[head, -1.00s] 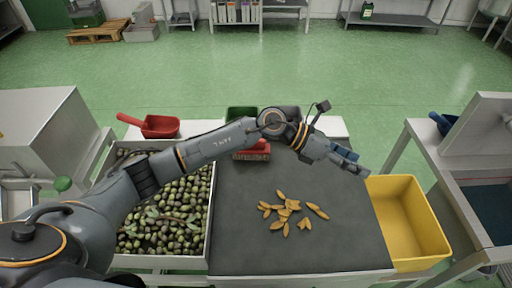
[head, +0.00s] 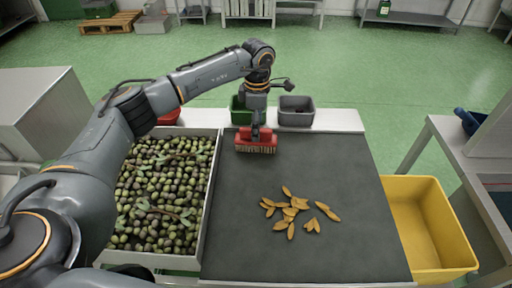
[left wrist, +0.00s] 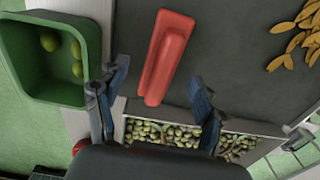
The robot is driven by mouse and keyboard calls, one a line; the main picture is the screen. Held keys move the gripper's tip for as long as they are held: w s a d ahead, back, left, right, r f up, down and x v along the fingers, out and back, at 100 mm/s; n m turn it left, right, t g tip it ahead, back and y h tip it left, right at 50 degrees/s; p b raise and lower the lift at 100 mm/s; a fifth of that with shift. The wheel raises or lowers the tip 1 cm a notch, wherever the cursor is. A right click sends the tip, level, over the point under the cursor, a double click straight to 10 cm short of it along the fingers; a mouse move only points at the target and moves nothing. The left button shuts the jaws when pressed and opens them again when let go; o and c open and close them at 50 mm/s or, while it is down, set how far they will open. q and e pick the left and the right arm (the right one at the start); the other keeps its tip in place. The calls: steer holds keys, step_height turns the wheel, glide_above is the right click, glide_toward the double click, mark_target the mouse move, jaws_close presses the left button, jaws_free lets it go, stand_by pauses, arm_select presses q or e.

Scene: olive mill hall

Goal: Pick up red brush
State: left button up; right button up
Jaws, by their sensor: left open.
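The red brush (head: 262,141) with pale brown bristles lies at the far left part of the dark work surface (head: 335,185). My left gripper (head: 258,124) is open and points down just above the brush. In the left wrist view the brush's red back and handle (left wrist: 166,58) show ahead of and between the spread fingers of the left gripper (left wrist: 158,80). I see no finger closed on it, and the height gap is hard to tell. My right gripper is in neither view.
A green bin (head: 236,114) and a grey bin (head: 296,112) stand behind the brush. An olive crate (head: 209,205) is on the left, a yellow bin (head: 430,225) on the right. Yellow-brown leaves (head: 292,207) lie mid-surface. A red scoop (head: 170,117) is partly hidden by my left arm.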

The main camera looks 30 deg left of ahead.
arm_select(q)
step_height(320, 180, down, 6)
steer(key=b, duration=0.3)
steer(key=shift+s+a+f, duration=0.1)
steer(key=shift+s+f, duration=0.05)
steer(key=shift+f, duration=0.1)
steer(key=shift+r, duration=0.1)
jaws_close()
